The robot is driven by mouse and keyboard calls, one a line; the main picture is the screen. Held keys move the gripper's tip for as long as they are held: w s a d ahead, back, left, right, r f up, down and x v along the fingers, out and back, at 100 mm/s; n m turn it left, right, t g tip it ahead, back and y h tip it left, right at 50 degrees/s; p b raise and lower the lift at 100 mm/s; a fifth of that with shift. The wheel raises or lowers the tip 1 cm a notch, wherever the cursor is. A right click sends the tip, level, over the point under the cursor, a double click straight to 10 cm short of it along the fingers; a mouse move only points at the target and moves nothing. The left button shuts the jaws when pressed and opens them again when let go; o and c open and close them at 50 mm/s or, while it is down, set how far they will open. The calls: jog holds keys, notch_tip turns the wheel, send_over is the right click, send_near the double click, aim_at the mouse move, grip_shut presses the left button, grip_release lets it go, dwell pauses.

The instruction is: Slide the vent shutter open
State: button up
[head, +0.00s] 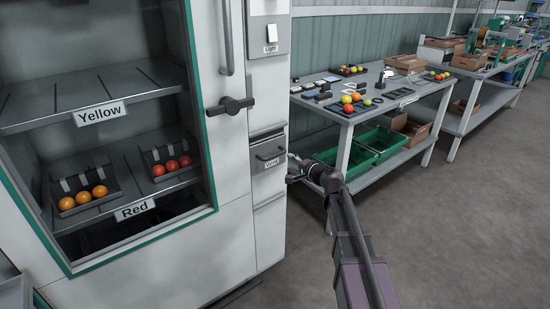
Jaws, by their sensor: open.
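The vent shutter (266,146) is a grey panel on the narrow front of the white cabinet, with a small dark bar handle (270,157) across it. A label (271,163) reading "Vent" sits just under the handle. A slot line and a pale panel show below the label. My gripper (292,170) is open and empty, just right of the label and slightly lower than the handle. It looks close to the cabinet face, but I cannot tell whether it touches. The fingers are small and partly hard to make out.
The cabinet (238,170) has a black turn handle (230,106), a "Light" switch (271,33), and open shelves with tomato trays. A grey table (400,103) with tomatoes and small items stands right, green crates (375,145) beneath. Floor (450,230) at lower right is clear.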

aim_at(276, 156)
jog(key=b+x, duration=0.1)
jog(key=x, duration=0.9)
jog(key=shift+w+a+f+b, duration=0.1)
jog(key=shift+w+a+b, duration=0.05)
jog(key=shift+b, duration=0.25)
grip_shut()
